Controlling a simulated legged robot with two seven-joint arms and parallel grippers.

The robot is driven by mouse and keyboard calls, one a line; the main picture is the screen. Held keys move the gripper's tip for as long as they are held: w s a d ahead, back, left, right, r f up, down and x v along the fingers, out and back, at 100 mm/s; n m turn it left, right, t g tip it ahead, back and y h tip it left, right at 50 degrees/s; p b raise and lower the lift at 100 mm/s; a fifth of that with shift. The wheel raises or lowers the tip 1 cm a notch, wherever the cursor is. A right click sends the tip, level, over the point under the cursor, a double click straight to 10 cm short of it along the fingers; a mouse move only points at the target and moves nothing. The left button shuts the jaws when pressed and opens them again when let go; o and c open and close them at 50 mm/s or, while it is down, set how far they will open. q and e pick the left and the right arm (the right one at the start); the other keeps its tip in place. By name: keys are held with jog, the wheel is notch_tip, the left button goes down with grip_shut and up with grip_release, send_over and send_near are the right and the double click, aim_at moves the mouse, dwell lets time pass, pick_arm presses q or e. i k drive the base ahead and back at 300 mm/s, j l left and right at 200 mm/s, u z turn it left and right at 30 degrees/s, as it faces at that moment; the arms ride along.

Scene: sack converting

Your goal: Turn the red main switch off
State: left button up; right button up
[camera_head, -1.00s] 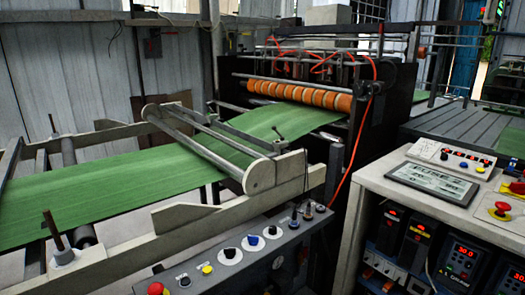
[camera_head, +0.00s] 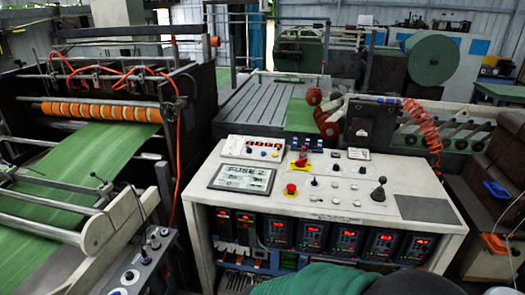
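The console (camera_head: 445,232) is a white cabinet with a sloped top, in the middle of the head view. A red switch (camera_head: 301,160) on a yellow plate stands near the back of its top and looks like a red rotary handle. The handle's exact position is too small to tell. Neither of my grippers is in view.
Lit red displays (camera_head: 312,235) line the front. The roller machine (camera_head: 90,110) with green sheet is at left. A green rounded shape (camera_head: 310,282) fills the bottom edge.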

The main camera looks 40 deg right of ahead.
aim_at(300, 163)
jog(key=z, duration=1.55)
jog(key=u, duration=0.2)
